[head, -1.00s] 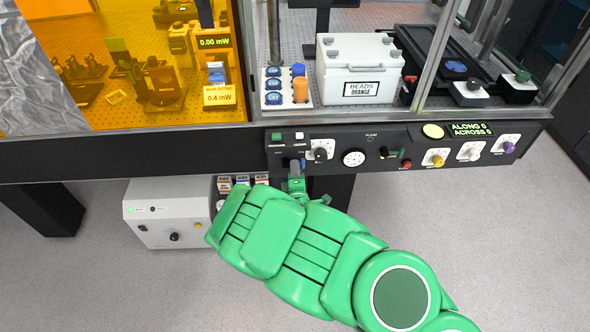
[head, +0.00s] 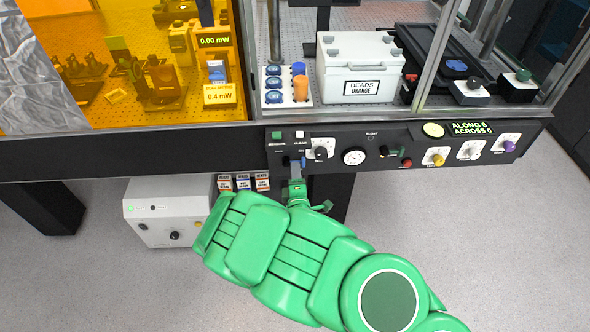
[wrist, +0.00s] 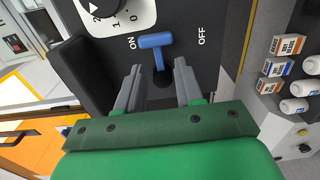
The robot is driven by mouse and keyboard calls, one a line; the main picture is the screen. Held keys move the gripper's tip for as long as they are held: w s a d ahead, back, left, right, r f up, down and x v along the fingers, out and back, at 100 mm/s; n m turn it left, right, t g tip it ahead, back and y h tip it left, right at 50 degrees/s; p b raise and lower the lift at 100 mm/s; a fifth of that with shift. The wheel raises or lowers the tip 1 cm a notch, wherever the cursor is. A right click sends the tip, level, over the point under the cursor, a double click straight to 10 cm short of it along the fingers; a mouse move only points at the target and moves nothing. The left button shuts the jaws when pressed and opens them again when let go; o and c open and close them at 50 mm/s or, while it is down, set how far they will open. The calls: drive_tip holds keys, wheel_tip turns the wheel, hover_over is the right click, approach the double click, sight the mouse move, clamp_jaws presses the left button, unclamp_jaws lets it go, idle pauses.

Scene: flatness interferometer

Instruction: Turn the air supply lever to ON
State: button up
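The blue T-shaped air supply lever (wrist: 156,41) shows in the wrist view on the dark panel, between the ON label (wrist: 132,43) on the left and the OFF label (wrist: 201,35) on the right. Its crossbar lies nearer ON, and its stem runs down to a dark socket. My gripper (wrist: 159,67) is open, with one grey finger on each side of the stem; small gaps show and I see no clear contact. In the head view my gripper (head: 295,170) is at the panel's lower left and partly hides the lever (head: 303,162).
A numbered dial (wrist: 120,12) sits beside the lever in the wrist view. The panel (head: 340,175) carries a round gauge (head: 354,157) and several knobs to the right. Below it are a white box (head: 165,215) and small labelled boxes (head: 242,182). Grey floor lies open at right.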

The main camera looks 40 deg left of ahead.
drive_tip(key=shift+v, duration=2.65)
